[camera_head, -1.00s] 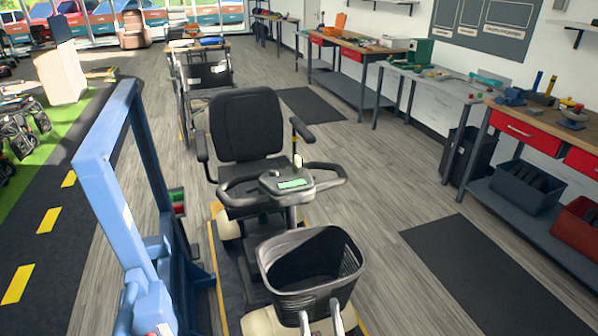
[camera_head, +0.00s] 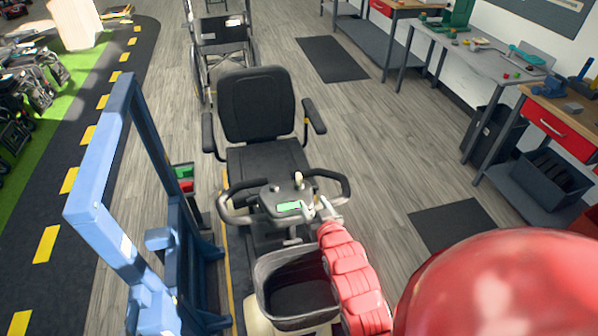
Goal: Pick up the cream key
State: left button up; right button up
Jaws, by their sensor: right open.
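The cream key (camera_head: 298,177) is small and stands upright on the far side of the scooter's dark control console (camera_head: 280,199), which has a green display. My right gripper (camera_head: 318,208) is at the console's right side, near the handlebar, with its pale fingers apart and nothing visible between them. It is to the right of the key and nearer to me, apart from it. My red right arm comes in from the lower right and covers part of the basket. My left gripper is not in view.
The scooter has a black seat (camera_head: 258,105) and a front basket (camera_head: 292,285). A blue frame (camera_head: 95,190) stands close on its left. Workbenches, including one with a red drawer (camera_head: 557,128), line the right.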

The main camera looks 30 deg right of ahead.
jog(key=w+f+b, duration=0.1)
jog(key=b, duration=0.4)
send_near(300, 180)
jog(key=p+x, duration=0.2)
jog(key=x, duration=0.1)
jog(key=p+x, duration=0.1)
jog(key=shift+w+r, duration=0.25)
jog(key=shift+w, duration=0.1)
jog(key=shift+w+f, duration=0.15)
jog(key=shift+w, duration=0.05)
jog(key=shift+w+d+p, duration=0.1)
jog(key=shift+w+p, duration=0.1)
jog(key=shift+p, duration=0.1)
jog(key=p+x, duration=0.2)
jog(key=x, duration=0.1)
jog(key=shift+w+d+f+p, duration=0.15)
jog(key=shift+f+p, duration=0.15)
jog(key=shift+p, duration=0.1)
jog(key=shift+w+d+f, duration=0.15)
jog(key=shift+w+f, duration=0.2)
jog(key=shift+w, duration=0.15)
